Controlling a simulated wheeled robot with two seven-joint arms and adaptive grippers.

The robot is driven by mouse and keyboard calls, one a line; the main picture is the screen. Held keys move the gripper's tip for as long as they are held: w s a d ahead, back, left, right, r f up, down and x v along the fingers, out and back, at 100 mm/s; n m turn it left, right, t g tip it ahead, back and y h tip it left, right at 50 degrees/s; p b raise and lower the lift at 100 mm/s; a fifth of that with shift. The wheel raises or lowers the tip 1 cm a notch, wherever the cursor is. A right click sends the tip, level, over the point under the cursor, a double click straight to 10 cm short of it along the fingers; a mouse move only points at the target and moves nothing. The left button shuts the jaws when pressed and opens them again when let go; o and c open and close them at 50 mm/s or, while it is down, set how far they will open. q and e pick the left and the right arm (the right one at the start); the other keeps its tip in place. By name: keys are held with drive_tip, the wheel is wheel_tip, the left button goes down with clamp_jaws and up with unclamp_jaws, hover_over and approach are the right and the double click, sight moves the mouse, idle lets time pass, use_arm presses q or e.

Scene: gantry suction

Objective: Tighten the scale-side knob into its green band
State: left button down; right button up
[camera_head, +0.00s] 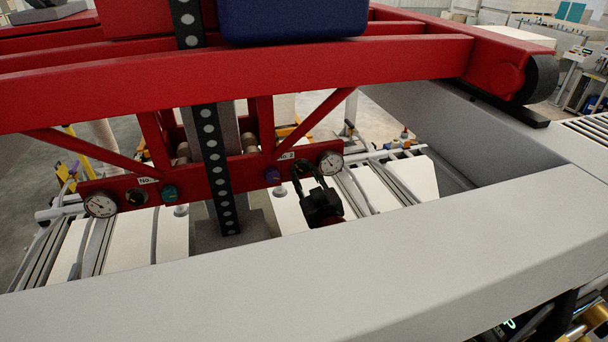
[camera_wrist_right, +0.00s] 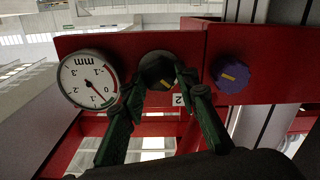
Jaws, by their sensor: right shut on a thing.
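The black knob (camera_wrist_right: 158,70) with a yellow mark sits beside the white dial (camera_wrist_right: 88,80) on the red panel of station No. 2. My right gripper (camera_wrist_right: 157,82) is shut on this knob, one finger at each side. In the head view my right gripper (camera_head: 303,178) reaches the panel just left of the dial (camera_head: 330,163) and hides most of the knob. The dial reads in mm, and its needle points to the lower right in the wrist view. My left gripper is not in view.
A purple knob (camera_wrist_right: 231,76) sits on the other side of the held knob. Station No. 1 has its own dial (camera_head: 100,204), black knob (camera_head: 136,196) and teal knob (camera_head: 168,193). A wide grey beam (camera_head: 400,245) crosses the foreground, and a red gantry beam (camera_head: 400,58) passes above.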

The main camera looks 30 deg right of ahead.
drive_tip(key=shift+c, duration=0.6)
drive_tip(key=shift+m, duration=1)
drive_tip(key=o, duration=0.7)
drive_tip(key=shift+o, duration=0.9)
drive_tip(key=shift+s+r, duration=0.1)
drive_tip(key=shift+s, duration=0.1)
drive_tip(key=shift+w+r, duration=0.15)
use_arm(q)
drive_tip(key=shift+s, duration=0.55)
use_arm(e)
wheel_tip(320, 180, up, 10)
